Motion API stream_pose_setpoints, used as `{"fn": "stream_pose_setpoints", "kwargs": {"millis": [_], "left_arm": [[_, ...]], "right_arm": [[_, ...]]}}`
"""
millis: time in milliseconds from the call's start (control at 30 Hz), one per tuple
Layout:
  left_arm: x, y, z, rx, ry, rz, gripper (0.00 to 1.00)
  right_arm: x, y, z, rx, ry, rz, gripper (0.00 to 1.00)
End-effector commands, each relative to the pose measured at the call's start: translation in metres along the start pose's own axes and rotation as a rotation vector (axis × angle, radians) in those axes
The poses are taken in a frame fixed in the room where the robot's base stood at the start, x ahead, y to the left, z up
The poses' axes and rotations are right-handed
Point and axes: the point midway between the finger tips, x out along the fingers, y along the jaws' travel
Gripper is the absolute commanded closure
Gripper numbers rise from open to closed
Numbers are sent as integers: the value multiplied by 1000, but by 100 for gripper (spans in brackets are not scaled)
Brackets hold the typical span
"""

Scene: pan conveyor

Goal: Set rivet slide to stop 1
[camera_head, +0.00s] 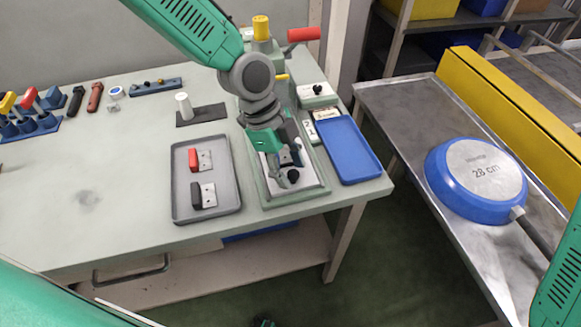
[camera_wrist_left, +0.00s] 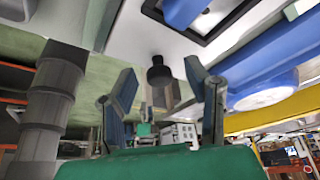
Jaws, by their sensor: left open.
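The rivet machine stands at the table's right end, with a grey-green base (camera_head: 311,190) and a light plate under my gripper. A black knob (camera_head: 293,175) sits low at the front of this plate. I take it for the slide's knob; the stop marks cannot be made out. My left gripper (camera_head: 287,177) reaches down over the plate, its fingers at the knob. In the left wrist view the black knob (camera_wrist_left: 160,73) shows between the spread, open fingertips (camera_wrist_left: 162,78), apart from both. My right gripper is not in view.
A grey tray (camera_head: 178,200) with a red and a black handled part lies left of the machine; an empty blue tray (camera_head: 348,150) lies right. A blue pan (camera_head: 447,193) rests upside down on the metal conveyor (camera_head: 395,105). The table's left middle is clear.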

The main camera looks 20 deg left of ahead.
Motion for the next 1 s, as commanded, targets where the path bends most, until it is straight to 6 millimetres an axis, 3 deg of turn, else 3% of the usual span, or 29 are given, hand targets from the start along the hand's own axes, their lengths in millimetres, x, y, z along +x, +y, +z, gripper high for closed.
{"fn": "stream_pose_setpoints", "kwargs": {"millis": [200,300,333,500,800,1000], "left_arm": [[0,0,0,0,-1,0,57],[0,0,0,0,0,0,93],[0,0,0,0,0,0,100],[-1,-2,1,-1,1,-1,100],[-12,-33,28,-3,3,-3,100],[-12,-32,29,-1,1,0,100]], "right_arm": [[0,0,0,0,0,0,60],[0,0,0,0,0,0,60],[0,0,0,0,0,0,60],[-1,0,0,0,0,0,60],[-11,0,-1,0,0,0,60],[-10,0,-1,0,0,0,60]]}}
